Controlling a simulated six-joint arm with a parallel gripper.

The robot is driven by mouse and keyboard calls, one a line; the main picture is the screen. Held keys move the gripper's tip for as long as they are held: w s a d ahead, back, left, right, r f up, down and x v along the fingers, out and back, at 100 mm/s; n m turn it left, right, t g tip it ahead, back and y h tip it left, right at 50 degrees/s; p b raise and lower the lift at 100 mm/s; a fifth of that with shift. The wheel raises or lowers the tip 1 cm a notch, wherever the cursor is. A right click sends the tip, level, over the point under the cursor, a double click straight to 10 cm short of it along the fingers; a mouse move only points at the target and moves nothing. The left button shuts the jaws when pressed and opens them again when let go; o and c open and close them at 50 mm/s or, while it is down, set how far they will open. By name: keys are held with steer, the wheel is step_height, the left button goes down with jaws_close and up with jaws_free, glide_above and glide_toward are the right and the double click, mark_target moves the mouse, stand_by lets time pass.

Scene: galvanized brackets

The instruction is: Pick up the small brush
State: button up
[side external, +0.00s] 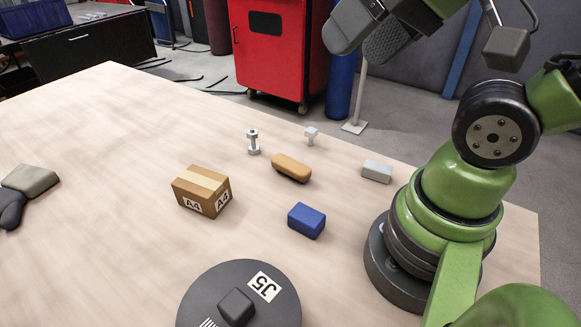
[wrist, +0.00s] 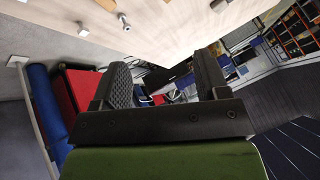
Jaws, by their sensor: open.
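No thing on the table shows clear bristles. A tan-orange rounded oblong piece (side external: 291,167) lies on the wooden table in the side external view and may be the small brush, but I cannot tell. My gripper (side external: 366,40) is at the top of the side external view, high above the table's far edge and apart from everything. In the wrist view my gripper (wrist: 162,78) has its two dark fingers spread wide, with nothing between them.
Near the oblong piece are a silver bolt-like part (side external: 253,142), a small pale part (side external: 311,135), a grey block (side external: 377,171), a blue block (side external: 306,220) and a cardboard box (side external: 202,190). A dark round base (side external: 203,300) stands in front.

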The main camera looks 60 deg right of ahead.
steer(key=n+g+h, duration=0.2)
steer(key=n+g, duration=0.1)
steer(key=g, duration=0.4)
glide_above(291, 163)
steer(key=f, duration=2.5)
steer(key=shift+a, duration=0.25)
steer(key=f, duration=0.5)
steer(key=shift+d+f, duration=0.2)
steer(key=shift+f, duration=0.2)
steer(key=c, duration=1)
